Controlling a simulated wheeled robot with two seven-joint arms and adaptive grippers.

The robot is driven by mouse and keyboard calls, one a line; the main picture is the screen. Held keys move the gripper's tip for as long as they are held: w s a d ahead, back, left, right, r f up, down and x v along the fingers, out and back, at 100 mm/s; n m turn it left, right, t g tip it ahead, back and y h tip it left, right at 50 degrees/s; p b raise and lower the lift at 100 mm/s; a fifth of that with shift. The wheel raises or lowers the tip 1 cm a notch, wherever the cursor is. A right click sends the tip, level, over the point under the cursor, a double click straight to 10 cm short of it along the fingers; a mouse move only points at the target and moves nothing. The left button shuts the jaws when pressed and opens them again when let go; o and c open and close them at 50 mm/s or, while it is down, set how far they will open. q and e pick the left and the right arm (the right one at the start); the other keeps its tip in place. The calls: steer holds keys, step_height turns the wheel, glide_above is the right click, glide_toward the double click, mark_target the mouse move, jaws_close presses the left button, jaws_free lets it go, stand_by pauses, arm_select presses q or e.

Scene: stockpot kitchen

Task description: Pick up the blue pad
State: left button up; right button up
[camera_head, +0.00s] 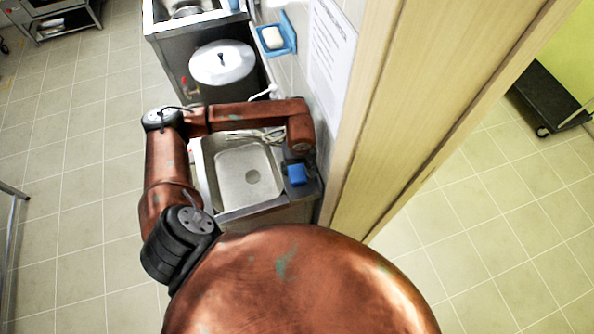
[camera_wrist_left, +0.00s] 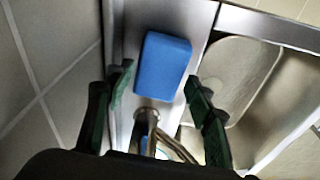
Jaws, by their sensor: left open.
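The blue pad (camera_head: 297,174) lies on the metal rim at the right side of the sink (camera_head: 243,176). In the left wrist view the pad (camera_wrist_left: 163,66) is a plain blue block on the steel ledge, beside the sink basin (camera_wrist_left: 245,75). My left gripper (camera_head: 301,152) is over the ledge, close to the pad. In the wrist view the open fingers of my left gripper (camera_wrist_left: 160,72) appear on either side of the pad, with nothing held. The height between fingertips and pad is hard to tell. My right gripper is not in view.
A metal tap (camera_wrist_left: 147,118) stands on the ledge close to the pad. A lidded stockpot (camera_head: 222,62) is behind the sink. A blue wall dish with white soap (camera_head: 273,38) hangs above. A pale wooden wall edge (camera_head: 400,110) rises just right of the sink.

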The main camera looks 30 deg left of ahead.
arm_select(q)
steer(key=shift+a+f, duration=0.1)
steer(key=shift+f, duration=0.6)
steer(key=shift+w+f, duration=0.1)
steer(key=shift+f, duration=0.45)
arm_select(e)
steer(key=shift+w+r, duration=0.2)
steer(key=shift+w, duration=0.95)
arm_select(q)
steer(key=shift+c, duration=0.5)
steer(key=c, duration=0.7)
steer(key=shift+o, duration=0.2)
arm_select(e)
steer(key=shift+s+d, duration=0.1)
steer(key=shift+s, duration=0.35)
arm_select(q)
steer(key=shift+r, duration=0.15)
